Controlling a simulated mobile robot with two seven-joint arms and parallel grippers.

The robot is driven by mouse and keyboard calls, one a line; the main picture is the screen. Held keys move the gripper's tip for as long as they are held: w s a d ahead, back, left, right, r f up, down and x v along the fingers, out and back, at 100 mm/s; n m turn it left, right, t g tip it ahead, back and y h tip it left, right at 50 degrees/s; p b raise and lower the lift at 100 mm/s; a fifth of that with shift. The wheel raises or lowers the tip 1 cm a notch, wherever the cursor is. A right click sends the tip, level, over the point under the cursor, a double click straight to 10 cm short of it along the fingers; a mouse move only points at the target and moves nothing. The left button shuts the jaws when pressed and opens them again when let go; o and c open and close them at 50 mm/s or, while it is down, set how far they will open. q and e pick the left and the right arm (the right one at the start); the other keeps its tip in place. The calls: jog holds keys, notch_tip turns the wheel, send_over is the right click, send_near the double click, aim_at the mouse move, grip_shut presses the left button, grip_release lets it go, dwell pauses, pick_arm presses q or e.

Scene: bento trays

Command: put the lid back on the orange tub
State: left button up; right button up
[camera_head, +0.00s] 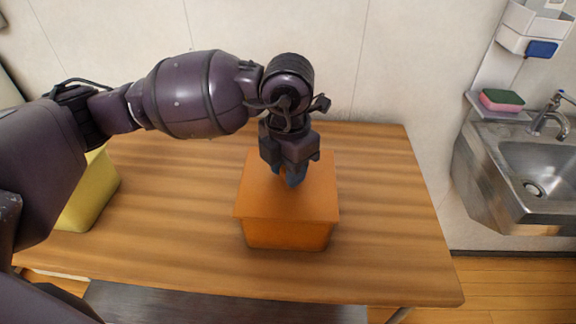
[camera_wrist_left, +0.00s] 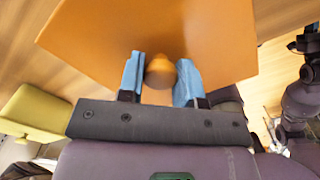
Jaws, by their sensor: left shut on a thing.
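The orange tub (camera_head: 287,236) stands on the wooden table, in the middle of the head view. Its flat orange lid (camera_head: 262,203) is over the tub's top, roughly level and lined up with it. No clear gap shows between them, but I cannot tell if the lid is fully seated. My left gripper (camera_head: 292,178) comes down from above and is shut on the lid's round knob. In the left wrist view the knob (camera_wrist_left: 159,71) sits between the two blue fingers, with the lid (camera_wrist_left: 150,25) beyond. The wrist view's right edge shows dark parts of my right arm (camera_wrist_left: 303,95).
A yellow-green tub (camera_head: 91,195) stands at the table's left, partly behind my left arm. The wooden table (camera_head: 385,230) is clear right of the orange tub. A metal sink (camera_head: 545,160) and a shelf with a sponge (camera_head: 502,99) are at the far right.

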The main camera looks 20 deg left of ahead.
pick_arm(q)
jog(key=o, duration=1)
jog(key=shift+o, duration=0.5)
jog(key=o, duration=0.4)
